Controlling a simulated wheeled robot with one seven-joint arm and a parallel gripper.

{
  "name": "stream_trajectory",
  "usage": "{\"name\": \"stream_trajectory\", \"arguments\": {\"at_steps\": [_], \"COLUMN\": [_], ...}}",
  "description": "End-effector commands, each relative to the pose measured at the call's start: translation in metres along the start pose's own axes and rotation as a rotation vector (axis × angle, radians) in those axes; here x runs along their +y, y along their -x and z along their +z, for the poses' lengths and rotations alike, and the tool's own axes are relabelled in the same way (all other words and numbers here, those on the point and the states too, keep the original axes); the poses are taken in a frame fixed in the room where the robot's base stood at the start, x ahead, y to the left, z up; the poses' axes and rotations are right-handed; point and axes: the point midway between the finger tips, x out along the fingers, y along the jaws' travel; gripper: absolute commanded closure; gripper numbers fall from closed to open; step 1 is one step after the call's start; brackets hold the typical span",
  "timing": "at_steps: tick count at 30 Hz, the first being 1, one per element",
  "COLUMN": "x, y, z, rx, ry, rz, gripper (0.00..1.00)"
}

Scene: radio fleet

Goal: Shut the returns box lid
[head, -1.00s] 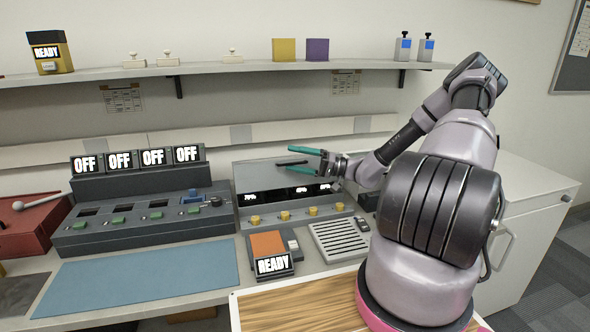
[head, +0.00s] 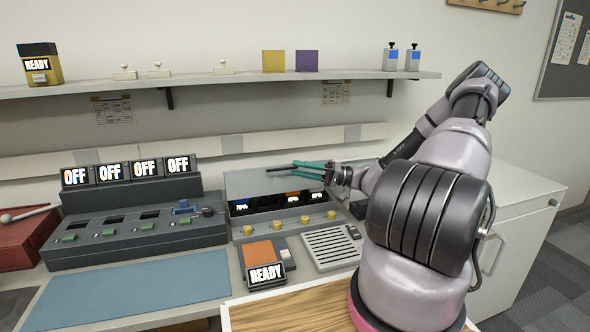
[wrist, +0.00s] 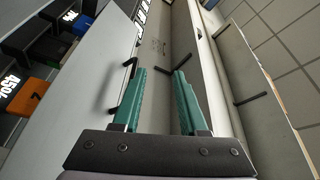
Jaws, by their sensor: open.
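A wide grey box (head: 291,228) with a raised lid (head: 255,183) stands on the counter, left of my arm. No name is readable on it. The lid leans up at the back, and several radios (head: 292,197) with lit displays show inside. My gripper (head: 296,167) is open and empty at the lid's upper right part, its teal fingers pointing left. In the wrist view the lid (wrist: 85,85) is a pale panel left of the fingers. A dark handle (wrist: 127,75) on it lies close to the left finger; contact cannot be told.
A charger bank (head: 140,228) with several OFF displays stands left of the box. An orange-topped READY unit (head: 264,262) and a slatted grey panel (head: 330,248) lie in front. A shelf (head: 220,84) runs above. A blue mat (head: 135,289) is bare.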

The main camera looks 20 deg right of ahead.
Motion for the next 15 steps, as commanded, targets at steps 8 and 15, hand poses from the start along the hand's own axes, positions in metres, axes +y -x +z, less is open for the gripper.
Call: {"name": "stream_trajectory", "arguments": {"at_steps": [8, 15], "x": [0.0, -0.001], "y": [0.02, 0.037], "z": [-0.001, -0.001], "rx": [0.002, 0.002], "ry": [0.001, 0.001], "rz": [0.002, 0.002], "gripper": [0.58, 0.58]}}
